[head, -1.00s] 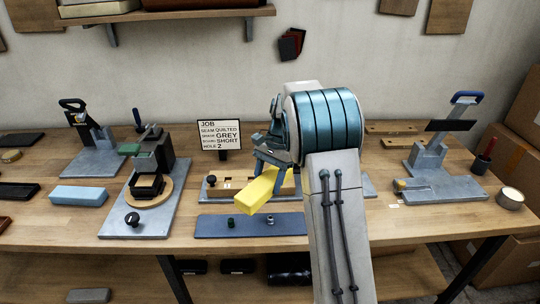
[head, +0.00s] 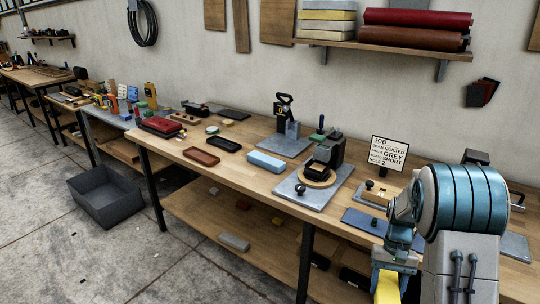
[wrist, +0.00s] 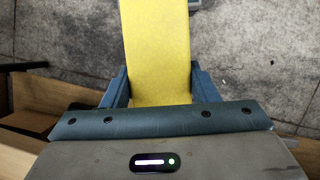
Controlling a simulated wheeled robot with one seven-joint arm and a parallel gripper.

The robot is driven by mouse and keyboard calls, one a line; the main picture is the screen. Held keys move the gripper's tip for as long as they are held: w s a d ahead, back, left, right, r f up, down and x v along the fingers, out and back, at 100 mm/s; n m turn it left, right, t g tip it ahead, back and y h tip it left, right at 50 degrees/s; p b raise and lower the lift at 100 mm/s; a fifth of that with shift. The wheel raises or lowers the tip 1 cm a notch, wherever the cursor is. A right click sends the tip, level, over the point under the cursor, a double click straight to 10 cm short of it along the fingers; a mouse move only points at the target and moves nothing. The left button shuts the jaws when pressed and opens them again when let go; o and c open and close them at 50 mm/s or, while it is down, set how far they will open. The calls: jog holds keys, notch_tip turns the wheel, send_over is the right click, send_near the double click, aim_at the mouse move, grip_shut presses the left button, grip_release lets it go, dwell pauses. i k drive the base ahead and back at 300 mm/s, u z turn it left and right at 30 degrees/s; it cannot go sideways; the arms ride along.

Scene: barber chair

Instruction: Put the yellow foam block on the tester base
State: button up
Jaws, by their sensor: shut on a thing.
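The yellow foam block (head: 388,288) is held in my gripper (head: 392,264), low at the right in the head view. In the wrist view the yellow foam block (wrist: 160,50) runs up between the two blue-grey fingers, which are shut on its sides. Floor shows beneath it, so it is off the bench, in front of the edge. Two grey base plates with upright devices stand on the bench: one at the back (head: 272,147) with a black handle, one nearer (head: 318,192) with a black clamp and round wooden disc. I cannot tell which is the tester base.
A job sign (head: 389,152) and a blue mat (head: 362,220) are to the right. A grey bin (head: 105,196) stands on the floor, with open floor around it.

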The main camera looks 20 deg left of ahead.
aim_at(279, 147)
jog(key=u, duration=2.25)
jog(key=i, duration=2.2)
jog(key=z, duration=2.5)
jog(key=i, duration=0.65)
jog(key=u, duration=0.05)
